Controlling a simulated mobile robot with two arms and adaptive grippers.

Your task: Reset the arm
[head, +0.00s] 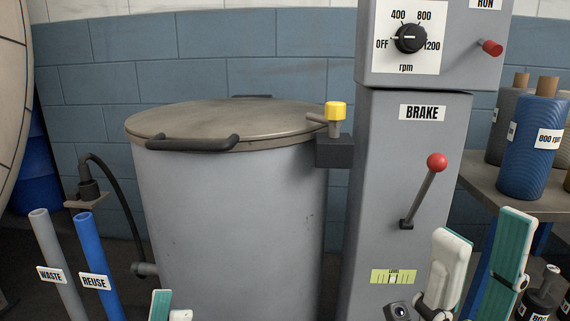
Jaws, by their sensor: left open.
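My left gripper (170,312) shows only its fingertips at the bottom edge, in front of the grey drum; they are apart, with nothing seen between them. My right gripper (484,230) is at the lower right, in front of the machine column and table. Its two teal-and-white fingers point up, spread apart and empty. The rest of both arms is out of view or hard to make out.
A lidded grey drum (230,220) stands beside the machine column (390,170), which has a red-knobbed brake lever (427,185) and rpm dial (410,38). WASTE (55,260) and REUSE (98,262) pipes stand left. Yarn cones (530,145) sit on the right table.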

